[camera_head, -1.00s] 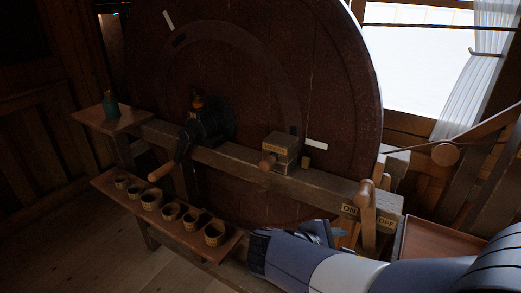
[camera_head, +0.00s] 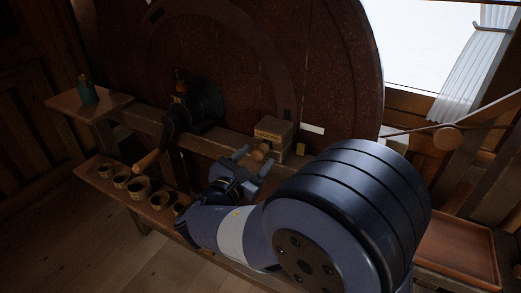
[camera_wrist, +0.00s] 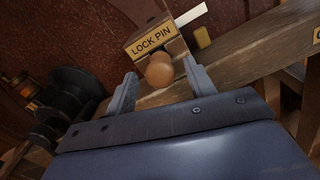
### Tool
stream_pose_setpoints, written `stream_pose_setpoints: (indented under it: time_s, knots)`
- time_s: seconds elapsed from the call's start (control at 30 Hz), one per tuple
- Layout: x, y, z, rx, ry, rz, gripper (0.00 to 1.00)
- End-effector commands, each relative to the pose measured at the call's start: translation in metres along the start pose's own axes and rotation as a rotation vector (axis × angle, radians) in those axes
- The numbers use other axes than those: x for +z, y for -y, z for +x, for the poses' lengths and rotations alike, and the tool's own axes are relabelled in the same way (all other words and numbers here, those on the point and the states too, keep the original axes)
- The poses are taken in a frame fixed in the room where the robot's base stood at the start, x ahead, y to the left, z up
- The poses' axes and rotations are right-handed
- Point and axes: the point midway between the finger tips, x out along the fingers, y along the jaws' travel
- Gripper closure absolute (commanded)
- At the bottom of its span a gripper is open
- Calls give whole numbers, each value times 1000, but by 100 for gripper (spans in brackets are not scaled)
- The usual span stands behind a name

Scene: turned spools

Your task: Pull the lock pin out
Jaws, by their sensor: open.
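The lock pin's round wooden knob (camera_wrist: 159,71) sticks out of a small wooden block (camera_wrist: 153,36) with a yellow label reading "LOCK PIN". In the head view the knob (camera_head: 261,151) shows on the front of the block (camera_head: 274,131), which sits on the wooden beam before the big wheel. My gripper (camera_wrist: 160,82) is open, with one finger to each side of the knob and slightly nearer the camera. In the head view my gripper (camera_head: 247,163) is just in front of the knob. I cannot tell whether the fingers touch it.
The large dark red wheel (camera_head: 240,60) stands behind the beam. A crank with a wooden handle (camera_head: 146,161) is to the left. Several small wooden cups (camera_head: 139,188) stand on a low shelf. A teal bottle (camera_head: 88,90) and a reddish tray (camera_head: 455,250) are at the sides.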

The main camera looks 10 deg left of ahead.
Motion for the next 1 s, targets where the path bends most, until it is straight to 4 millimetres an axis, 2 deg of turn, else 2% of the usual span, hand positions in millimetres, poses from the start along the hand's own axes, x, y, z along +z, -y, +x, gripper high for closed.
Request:
stream_pose_setpoints:
  time_s: [0.1, 0.2, 0.6, 1.0]
  knots:
    - [1, 0, 18, -3, 1, 1, 48]
    - [0, 0, 28, -1, 0, 1, 48]
    - [0, 0, 35, 0, -1, 2, 49]
    - [0, 0, 34, 0, -1, 2, 82]
